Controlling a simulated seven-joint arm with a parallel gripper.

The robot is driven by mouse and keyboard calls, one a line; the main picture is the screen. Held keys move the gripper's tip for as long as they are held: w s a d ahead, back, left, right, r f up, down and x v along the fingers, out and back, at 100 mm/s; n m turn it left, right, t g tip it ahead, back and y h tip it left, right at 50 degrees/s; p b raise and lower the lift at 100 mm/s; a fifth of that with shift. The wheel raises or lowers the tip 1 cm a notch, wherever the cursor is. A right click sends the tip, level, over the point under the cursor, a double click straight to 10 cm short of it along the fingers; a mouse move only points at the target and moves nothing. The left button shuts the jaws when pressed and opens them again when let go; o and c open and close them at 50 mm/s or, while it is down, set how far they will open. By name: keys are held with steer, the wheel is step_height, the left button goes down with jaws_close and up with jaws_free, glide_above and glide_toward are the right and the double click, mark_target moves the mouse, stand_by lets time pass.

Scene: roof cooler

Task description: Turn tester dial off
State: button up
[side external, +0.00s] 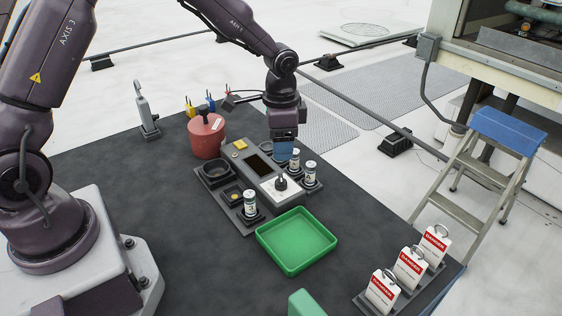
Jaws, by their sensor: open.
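The tester (256,165) is a grey unit with a dark display and a yellow square, standing near the middle of the dark work mat. Its dial (281,183) is a dark knob on a white plate at the near end of the unit; its pointing direction is too small to tell. My gripper (283,160) hangs pointing down just above the tester, behind the dial as seen here and apart from it. Its jaws are open, with a blue part showing at the end; I see nothing held in it.
Small white canisters stand close beside the tester on the right (295,160) and left (250,203). A green tray (297,241) lies in front. A red pot (206,135) stands behind left. Red-and-white danger tags (409,267) stand at front right.

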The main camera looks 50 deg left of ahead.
steer(key=shift+r, duration=1.55)
steer(key=s+r+n+t, duration=0.2)
steer(key=s+r+n, duration=0.1)
steer(key=s+r, duration=0.5)
steer(key=s+r+n+t, duration=0.2)
steer(key=s+r, duration=0.7)
steer(key=s, duration=0.5)
steer(key=shift+s+d+n+t, duration=0.35)
steer(key=shift+d+n+t, duration=0.1)
steer(key=shift+t, duration=0.35)
